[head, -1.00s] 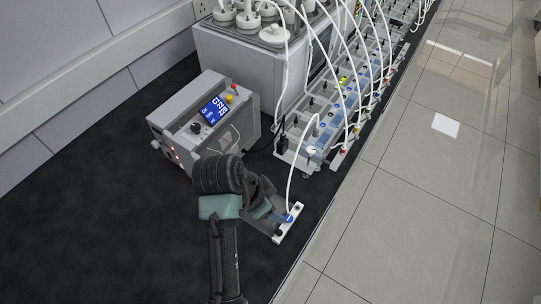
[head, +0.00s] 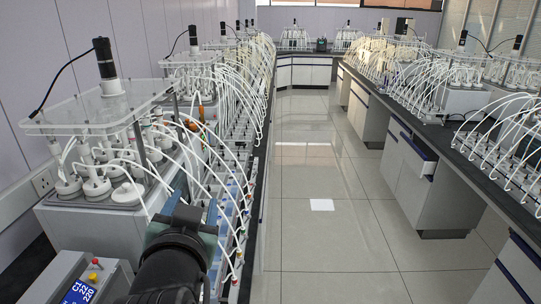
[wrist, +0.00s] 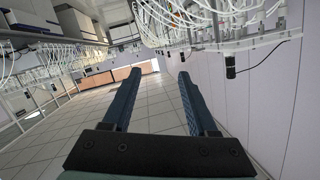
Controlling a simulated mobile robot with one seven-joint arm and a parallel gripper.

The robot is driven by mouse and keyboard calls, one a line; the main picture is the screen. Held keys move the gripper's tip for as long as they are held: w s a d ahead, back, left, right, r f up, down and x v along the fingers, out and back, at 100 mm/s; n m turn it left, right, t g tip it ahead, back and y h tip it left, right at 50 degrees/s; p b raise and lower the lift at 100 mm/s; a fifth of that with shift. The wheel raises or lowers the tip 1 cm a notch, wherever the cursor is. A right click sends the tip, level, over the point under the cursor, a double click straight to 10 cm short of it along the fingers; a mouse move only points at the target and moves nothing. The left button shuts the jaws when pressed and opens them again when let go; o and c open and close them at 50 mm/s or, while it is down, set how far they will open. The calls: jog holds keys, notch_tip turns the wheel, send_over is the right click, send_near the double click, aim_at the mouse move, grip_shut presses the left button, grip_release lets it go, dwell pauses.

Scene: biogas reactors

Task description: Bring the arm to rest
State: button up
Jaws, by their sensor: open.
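My gripper (wrist: 158,76) shows in the wrist view with its two blue-grey fingers wide apart and nothing between them. The wrist picture is upside down, with the reactors hanging from the top and floor tiles beyond the fingers. In the head view my dark arm rises from the bottom edge, left of centre, in front of the left bench.
A reactor (head: 108,118) with white tubes stands on the left bench. A grey control box (head: 78,280) with a blue display is at bottom left. The right bench (head: 398,123) carries more reactors.

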jog(key=s+d+r+t, duration=0.4)
jog(key=r, duration=0.6)
jog(key=s+d+r+n+t+h, duration=0.1)
jog(key=s+d+r+t, duration=0.3)
jog(key=r, duration=0.6)
jog(key=s+d+r+n+t+h, duration=0.1)
jog(key=s+d+r+t, duration=0.3)
jog(key=r, duration=0.6)
jog(key=shift+s+r, duration=0.15)
jog(key=shift+s, duration=1.1)
